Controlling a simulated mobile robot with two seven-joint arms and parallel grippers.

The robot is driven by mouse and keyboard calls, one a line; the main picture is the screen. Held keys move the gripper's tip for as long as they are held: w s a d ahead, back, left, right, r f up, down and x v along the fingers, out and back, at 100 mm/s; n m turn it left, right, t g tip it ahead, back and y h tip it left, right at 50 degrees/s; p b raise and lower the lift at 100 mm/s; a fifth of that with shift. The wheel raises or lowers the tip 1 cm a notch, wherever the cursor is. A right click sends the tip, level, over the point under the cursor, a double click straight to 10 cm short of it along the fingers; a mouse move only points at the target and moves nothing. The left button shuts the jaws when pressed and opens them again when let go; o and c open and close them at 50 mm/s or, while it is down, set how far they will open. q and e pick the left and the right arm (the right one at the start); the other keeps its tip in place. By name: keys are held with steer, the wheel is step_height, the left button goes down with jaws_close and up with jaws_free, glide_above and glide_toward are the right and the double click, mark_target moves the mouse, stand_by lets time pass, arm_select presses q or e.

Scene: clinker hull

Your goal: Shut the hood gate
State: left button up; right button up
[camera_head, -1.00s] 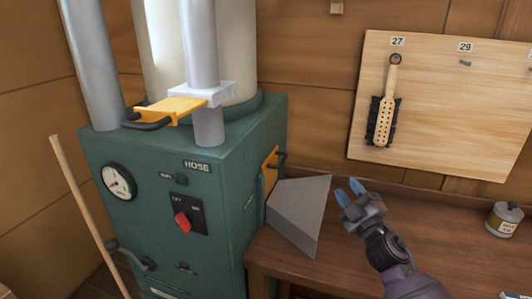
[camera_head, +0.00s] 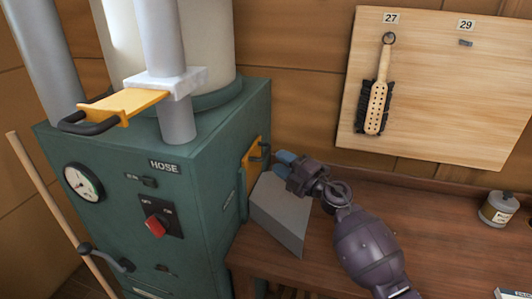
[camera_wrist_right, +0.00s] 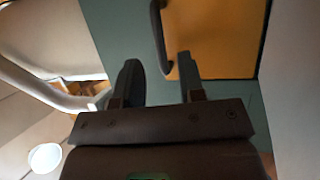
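A yellow gate plate (camera_head: 250,165) with a black handle (camera_head: 265,151) is on the right side of the green machine, just above the grey wedge-shaped hood (camera_head: 281,217). In the right wrist view the yellow plate (camera_wrist_right: 215,38) fills the upper middle, and its dark handle (camera_wrist_right: 160,38) lies ahead, between the two fingers' lines. My right gripper (camera_head: 284,158) is above the hood, just right of the handle. Its fingers (camera_wrist_right: 159,78) are apart with nothing between them. I cannot tell whether they touch the handle. My left gripper is not in view.
Another yellow slide (camera_head: 122,104) with a black handle sticks out from the white collar on the pipe (camera_head: 165,50). The wooden bench (camera_head: 440,225) is mostly clear, with a tin (camera_head: 498,209) at right. A brush (camera_head: 376,100) hangs on the board behind.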

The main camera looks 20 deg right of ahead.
mark_target(266, 151)
steer(key=x, duration=0.5)
steer(key=shift+w+a, duration=0.15)
steer(key=shift+w, duration=0.2)
jaws_close()
